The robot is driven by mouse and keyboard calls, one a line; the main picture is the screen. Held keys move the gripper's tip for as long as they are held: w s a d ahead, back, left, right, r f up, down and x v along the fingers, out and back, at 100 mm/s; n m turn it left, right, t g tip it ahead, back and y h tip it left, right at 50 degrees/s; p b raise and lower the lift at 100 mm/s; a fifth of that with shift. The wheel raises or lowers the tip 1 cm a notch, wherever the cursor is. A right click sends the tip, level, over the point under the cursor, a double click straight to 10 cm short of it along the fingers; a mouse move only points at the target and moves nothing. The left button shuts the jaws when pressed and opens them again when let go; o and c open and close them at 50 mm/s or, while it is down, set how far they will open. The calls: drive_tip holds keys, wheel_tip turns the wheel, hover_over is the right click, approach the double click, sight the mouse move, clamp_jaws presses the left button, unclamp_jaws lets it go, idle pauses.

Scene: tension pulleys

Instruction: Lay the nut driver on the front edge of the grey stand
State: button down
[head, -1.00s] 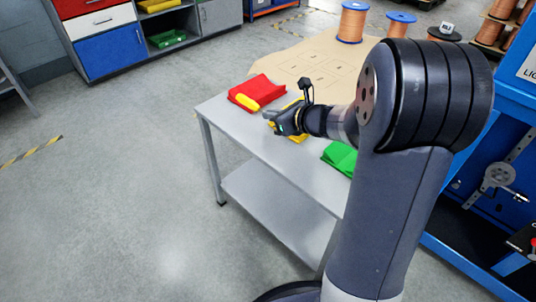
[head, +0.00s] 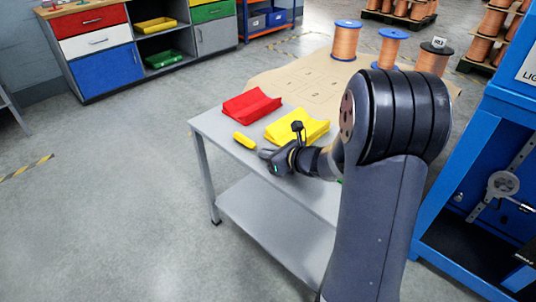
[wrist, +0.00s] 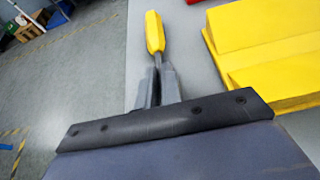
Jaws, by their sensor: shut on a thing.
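The nut driver (head: 244,140) has a yellow handle and a thin grey shaft. My gripper (head: 266,153) is shut on its shaft, and the handle points away from the fingers. In the wrist view the nut driver (wrist: 154,34) sticks out ahead of my gripper (wrist: 157,82). The grey stand (head: 214,128) is a table with a lower shelf. The nut driver is over the stand's top, close to its left front edge; I cannot tell whether it touches the surface. In the wrist view the stand's top (wrist: 185,40) lies beneath it.
A red holder (head: 251,104) and a yellow holder (head: 298,127) sit on the stand behind my gripper. Copper spools (head: 346,40) stand beyond on brown sheeting. A blue frame (head: 470,150) is at the right.

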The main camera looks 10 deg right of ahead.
drive_tip(key=shift+f, duration=0.25)
drive_tip(key=c, duration=1.6)
unclamp_jaws()
drive_tip(key=shift+r, duration=0.15)
drive_tip(key=shift+r, duration=0.15)
drive_tip(key=p+v, duration=0.3)
drive_tip(key=v, duration=0.7)
drive_tip(key=shift+s+d+r, duration=0.15)
drive_tip(key=shift+d+r, duration=0.05)
drive_tip(key=shift+r, duration=0.05)
drive_tip(key=shift+s+d+r, duration=0.15)
drive_tip(key=shift+s+d, duration=0.15)
drive_tip(key=shift+s, duration=0.3)
